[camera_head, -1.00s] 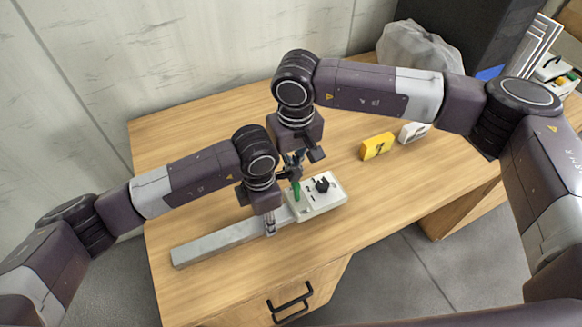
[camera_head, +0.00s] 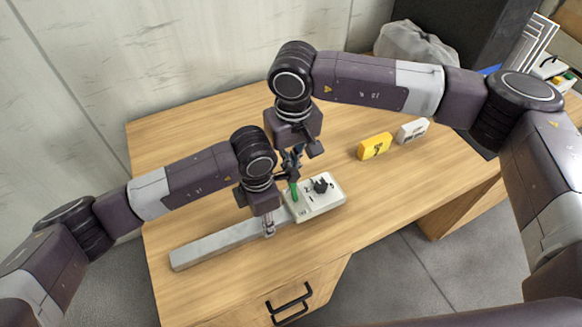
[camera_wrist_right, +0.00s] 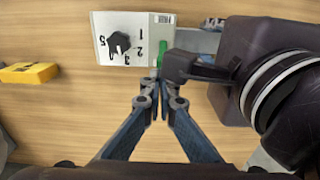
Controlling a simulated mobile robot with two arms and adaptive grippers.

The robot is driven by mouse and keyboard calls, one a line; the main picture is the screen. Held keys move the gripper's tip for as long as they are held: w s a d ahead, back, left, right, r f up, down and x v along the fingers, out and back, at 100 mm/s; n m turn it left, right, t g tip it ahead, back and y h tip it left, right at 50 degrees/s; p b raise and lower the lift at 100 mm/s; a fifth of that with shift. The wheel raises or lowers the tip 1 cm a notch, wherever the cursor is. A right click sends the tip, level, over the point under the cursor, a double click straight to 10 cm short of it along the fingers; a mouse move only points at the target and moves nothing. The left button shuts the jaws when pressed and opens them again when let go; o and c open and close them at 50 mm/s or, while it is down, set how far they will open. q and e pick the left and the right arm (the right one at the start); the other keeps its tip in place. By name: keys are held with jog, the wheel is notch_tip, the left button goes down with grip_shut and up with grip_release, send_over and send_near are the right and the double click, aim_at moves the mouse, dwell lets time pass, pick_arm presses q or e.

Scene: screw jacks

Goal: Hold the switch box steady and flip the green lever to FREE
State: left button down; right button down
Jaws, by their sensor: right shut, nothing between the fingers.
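The switch box (camera_head: 322,207), pale with a black knob, sits on the desk at the end of a long grey bar (camera_head: 205,246). In the right wrist view, the box (camera_wrist_right: 106,51) shows printed numbers around its knob (camera_wrist_right: 118,43). The green lever (camera_head: 294,192) stands at the box's left end and also shows in the wrist view (camera_wrist_right: 161,48). My right gripper (camera_wrist_right: 158,78) is shut and empty, its tips close to the lever; contact is unclear. My left gripper (camera_head: 269,227) is at the bar beside the box; its grip is partly hidden by its own body.
A yellow block (camera_head: 375,146) and a white block (camera_head: 412,130) lie on the desk to the right of the box. A grey bag (camera_head: 418,42) is at the back. The desk (camera_head: 390,195) is clear at the right front.

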jog(key=shift+w, duration=0.15)
jog(key=shift+w+a+f, duration=0.15)
jog(key=shift+w+f, duration=0.05)
jog(key=shift+w, duration=0.05)
jog(key=w+a+r, duration=0.1)
jog(key=w+r, duration=0.2)
jog(key=r, duration=0.5)
jog(key=shift+w+a+r, duration=0.2)
jog(key=shift+r, duration=0.15)
jog(key=shift+w+a+f+g+h, duration=0.15)
jog(key=shift+w+f+g, duration=0.25)
jog(key=shift+f, duration=0.3)
jog(key=shift+w+a+f+g+h, duration=0.15)
jog(key=shift+w+f+g, duration=0.2)
jog(key=shift+f, duration=0.3)
